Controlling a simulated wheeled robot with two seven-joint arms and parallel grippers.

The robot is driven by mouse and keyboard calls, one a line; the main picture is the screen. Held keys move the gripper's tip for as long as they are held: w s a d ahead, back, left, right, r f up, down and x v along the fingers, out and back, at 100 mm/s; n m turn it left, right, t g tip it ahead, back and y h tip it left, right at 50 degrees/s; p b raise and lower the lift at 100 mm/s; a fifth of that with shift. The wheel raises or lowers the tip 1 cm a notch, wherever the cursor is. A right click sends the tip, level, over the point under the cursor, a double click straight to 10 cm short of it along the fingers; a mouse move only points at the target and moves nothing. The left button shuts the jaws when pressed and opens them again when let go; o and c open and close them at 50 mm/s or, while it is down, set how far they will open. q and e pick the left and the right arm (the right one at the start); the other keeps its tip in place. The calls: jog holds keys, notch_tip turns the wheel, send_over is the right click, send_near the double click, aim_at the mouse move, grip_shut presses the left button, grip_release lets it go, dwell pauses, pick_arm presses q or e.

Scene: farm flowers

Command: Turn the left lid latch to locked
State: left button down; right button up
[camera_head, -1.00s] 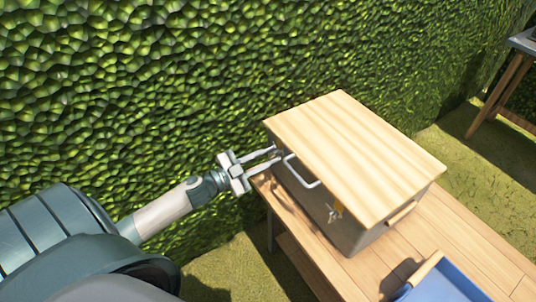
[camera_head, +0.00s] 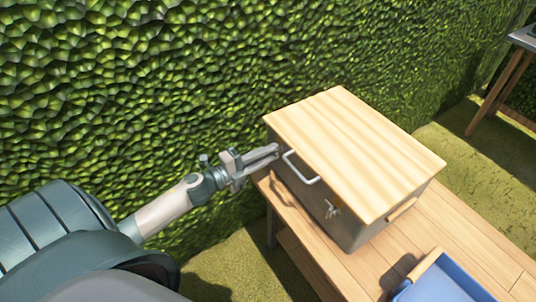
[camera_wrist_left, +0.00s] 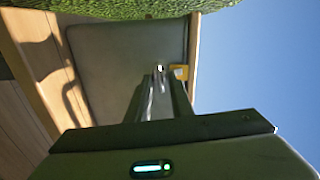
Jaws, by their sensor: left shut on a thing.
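The box (camera_head: 345,230) has grey walls and a pale wooden lid (camera_head: 355,150). My left gripper (camera_head: 276,151) is at the left end of its front, just under the lid edge. In the left wrist view its fingers (camera_wrist_left: 160,72) are close together, shut on the small left latch, mostly hidden between the tips. A yellow plate (camera_wrist_left: 181,72) shows right beside the fingertips, near the lid edge. The latch's turn angle cannot be made out. The right latch (camera_head: 332,208), a small grey piece, is on the same front. My right gripper is not in view.
A white handle (camera_head: 302,170) sticks out of the box front between the latches. The box stands on a wooden table (camera_head: 450,235). A blue tray (camera_head: 445,280) lies at the lower right. A green hedge (camera_head: 130,90) rises close behind my left arm.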

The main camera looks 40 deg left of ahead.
pick_arm(q)
jog(key=shift+m, duration=0.8)
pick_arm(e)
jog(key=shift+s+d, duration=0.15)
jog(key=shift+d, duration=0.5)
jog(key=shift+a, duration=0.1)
pick_arm(q)
jog(key=c, duration=1.6)
grip_release()
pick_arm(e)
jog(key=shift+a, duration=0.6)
pick_arm(q)
jog(key=shift+s, duration=0.15)
